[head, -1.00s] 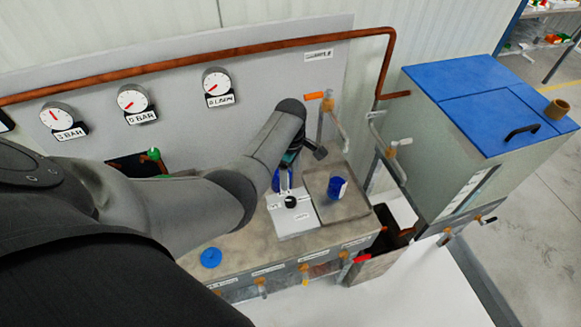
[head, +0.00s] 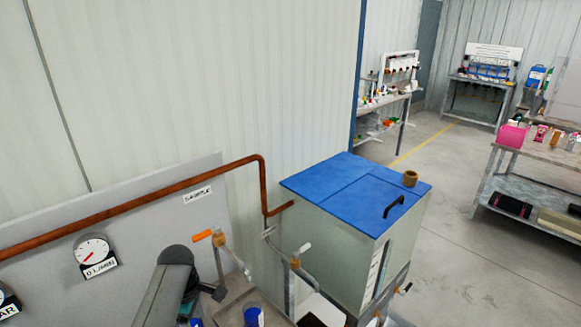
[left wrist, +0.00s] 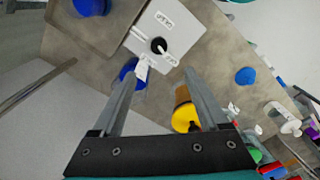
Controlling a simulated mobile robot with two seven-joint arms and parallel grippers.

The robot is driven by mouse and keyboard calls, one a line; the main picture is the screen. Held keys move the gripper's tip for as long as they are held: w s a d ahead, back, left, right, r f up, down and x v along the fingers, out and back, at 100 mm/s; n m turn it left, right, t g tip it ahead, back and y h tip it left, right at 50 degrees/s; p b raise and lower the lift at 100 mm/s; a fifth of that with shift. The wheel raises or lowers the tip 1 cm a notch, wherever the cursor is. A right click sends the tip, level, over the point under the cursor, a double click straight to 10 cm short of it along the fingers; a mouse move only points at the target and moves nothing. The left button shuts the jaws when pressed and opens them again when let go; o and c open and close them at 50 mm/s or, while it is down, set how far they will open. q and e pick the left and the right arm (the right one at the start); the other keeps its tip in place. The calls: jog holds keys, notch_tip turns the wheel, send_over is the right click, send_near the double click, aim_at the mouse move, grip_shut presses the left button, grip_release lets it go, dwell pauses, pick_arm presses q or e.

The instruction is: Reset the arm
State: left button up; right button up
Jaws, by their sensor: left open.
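My left arm (head: 165,295) comes up from the bottom edge of the head view, in front of the grey panel; its gripper is mostly cut off there. In the left wrist view my left gripper (left wrist: 165,70) points down over the bench with its two fingers apart and nothing between them. Beyond the fingertips is a white box (left wrist: 172,22) with a black knob. A blue item (left wrist: 130,70) lies beside the box, close to the left fingertip in the picture; I cannot tell whether they touch. My right gripper is in neither view.
A tank with a blue lid (head: 345,185) stands right of the panel. A copper pipe (head: 150,195) and orange-handled valve (head: 203,236) are near my arm. A blue cup (head: 253,316) sits on the bench. A yellow item (left wrist: 184,112) lies below the gripper. Open floor (head: 450,240) is at right.

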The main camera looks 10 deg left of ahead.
pick_arm(q)
jog(key=s+d+r+m+t, duration=0.1)
jog(key=s+d+r+m, duration=0.25)
jog(key=s+m, duration=0.4)
jog(key=s+d+r+m+t, duration=0.1)
jog(key=s+d+r+m, duration=0.1)
jog(key=s+d+m, duration=0.35)
jog(key=s+d+r+m+t, duration=0.1)
jog(key=s+d+r+m, duration=0.15)
jog(key=s+m, duration=0.7)
jog(key=s+f+n+g+b, duration=0.2)
jog(key=f+b, duration=1)
jog(key=f, duration=2.2)
jog(key=s+a+f+b, duration=0.1)
jog(key=s+f+b, duration=0.4)
jog(key=s+f, duration=0.3)
jog(key=s+a+f+b, duration=0.1)
jog(key=s+f+b, duration=0.5)
jog(key=f, duration=1.1)
jog(key=shift+s+a+b, duration=0.3)
jog(key=shift+s+a, duration=0.1)
jog(key=shift+s, duration=0.85)
